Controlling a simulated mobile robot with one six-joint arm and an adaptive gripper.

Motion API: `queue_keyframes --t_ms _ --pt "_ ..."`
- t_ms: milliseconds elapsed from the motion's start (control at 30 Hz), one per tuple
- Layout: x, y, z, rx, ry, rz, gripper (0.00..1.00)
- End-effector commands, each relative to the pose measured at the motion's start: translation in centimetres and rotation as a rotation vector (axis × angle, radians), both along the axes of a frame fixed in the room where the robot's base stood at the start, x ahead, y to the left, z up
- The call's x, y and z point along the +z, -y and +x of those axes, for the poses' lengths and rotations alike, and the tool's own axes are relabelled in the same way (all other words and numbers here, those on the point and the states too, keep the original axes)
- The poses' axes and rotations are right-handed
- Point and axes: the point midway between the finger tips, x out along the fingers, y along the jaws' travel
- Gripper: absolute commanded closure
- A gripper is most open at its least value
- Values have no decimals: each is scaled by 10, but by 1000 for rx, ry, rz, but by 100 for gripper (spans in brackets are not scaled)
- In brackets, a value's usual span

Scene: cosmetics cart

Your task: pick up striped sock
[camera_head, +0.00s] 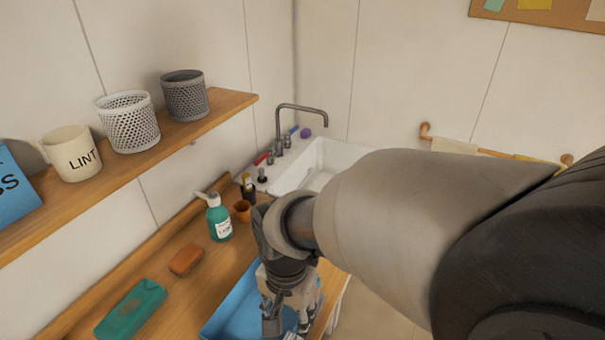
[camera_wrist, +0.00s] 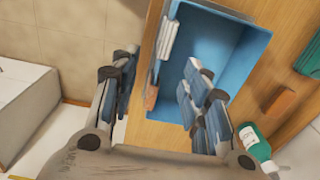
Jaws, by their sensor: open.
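A pale folded thing with grey stripes (camera_wrist: 168,40), which looks like the striped sock, lies along the left wall of the blue bin (camera_wrist: 235,40) in the wrist view. In the head view only a small pale patch shows at the bottom edge beside my gripper (camera_head: 290,318), and I cannot tell if it is the sock. The blue bin (camera_head: 240,312) stands on the wooden counter, partly hidden by my arm. My gripper (camera_wrist: 158,80) is open and empty, its fingers spread on either side of the bin's left edge in the wrist view.
A small orange-brown piece (camera_wrist: 152,97) is at the bin's left edge. A green pump bottle (camera_head: 219,218), a brown block (camera_head: 186,259) and a teal case (camera_head: 131,308) stand on the counter. A white sink (camera_head: 318,160) is behind. A shelf (camera_head: 228,104) holds cups.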

Motion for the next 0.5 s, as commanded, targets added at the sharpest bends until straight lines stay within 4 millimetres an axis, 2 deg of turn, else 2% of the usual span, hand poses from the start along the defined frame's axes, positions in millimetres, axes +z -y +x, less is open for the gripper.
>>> queue_keyframes --t_ms 167,500 --pt "-15 -12 -1 -21 -19 -12 57" --pt "-88 -11 -2 -22 -21 -13 57"
